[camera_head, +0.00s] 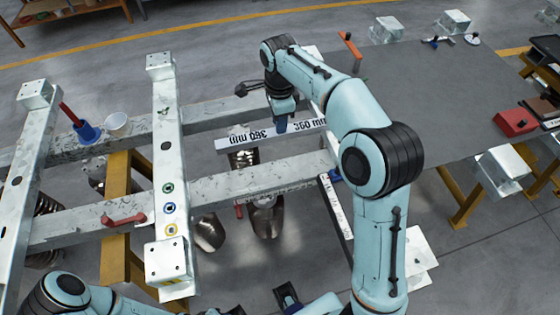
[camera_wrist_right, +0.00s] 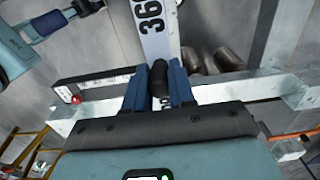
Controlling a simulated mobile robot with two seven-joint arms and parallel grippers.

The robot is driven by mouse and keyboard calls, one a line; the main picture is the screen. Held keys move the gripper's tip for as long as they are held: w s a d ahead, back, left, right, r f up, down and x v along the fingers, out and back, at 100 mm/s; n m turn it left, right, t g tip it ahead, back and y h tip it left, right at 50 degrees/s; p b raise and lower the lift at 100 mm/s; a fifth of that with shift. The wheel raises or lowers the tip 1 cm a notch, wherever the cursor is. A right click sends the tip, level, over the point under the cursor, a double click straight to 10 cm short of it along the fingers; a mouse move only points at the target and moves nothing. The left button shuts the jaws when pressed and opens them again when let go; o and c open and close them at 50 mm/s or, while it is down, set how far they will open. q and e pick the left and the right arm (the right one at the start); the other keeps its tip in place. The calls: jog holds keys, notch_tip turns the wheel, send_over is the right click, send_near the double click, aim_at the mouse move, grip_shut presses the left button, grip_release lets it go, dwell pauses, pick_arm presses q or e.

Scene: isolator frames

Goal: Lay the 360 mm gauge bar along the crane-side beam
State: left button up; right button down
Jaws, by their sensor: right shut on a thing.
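The 360 mm gauge bar (camera_head: 232,143) is a white bar with black lettering. In the head view it hangs over the gap between the far long beam (camera_head: 205,115) and the near long beam (camera_head: 262,177). My right gripper (camera_head: 281,124) is shut on the bar's dark upright grip, which shows between the blue fingers in the right wrist view (camera_wrist_right: 159,80). The bar (camera_wrist_right: 151,35) runs away under the fingers there. I cannot tell which beam is crane-side. My left gripper (camera_head: 287,295) shows only partly at the bottom edge; its opening is unclear.
Cross members (camera_head: 165,120) with raised end blocks lie over the beams at left. A red clamp (camera_head: 124,219) lies on the near beam. A grey table (camera_head: 430,85) fills the right.

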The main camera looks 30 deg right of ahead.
aim_at(280, 138)
pick_arm(q)
jog(key=shift+s+f+b, duration=0.25)
jog(key=shift+f+b, duration=0.4)
jog(key=shift+f, duration=0.05)
jog(key=shift+s+f+b, duration=0.25)
jog(key=shift+f+b, duration=0.35)
jog(key=shift+f, duration=0.05)
pick_arm(e)
jog(key=shift+s+f, duration=0.1)
jog(key=shift+f, duration=9.45)
jog(key=shift+f, duration=0.15)
jog(key=c, duration=1)
grip_release()
pick_arm(q)
jog(key=shift+f, duration=0.1)
pick_arm(e)
jog(key=shift+o, duration=0.3)
notch_tip(280, 138, up, 12)
jog(key=shift+r+p, duration=0.2)
jog(key=shift+p, duration=0.5)
pick_arm(q)
jog(key=shift+w+r, duration=0.2)
jog(key=shift+r, duration=0.6)
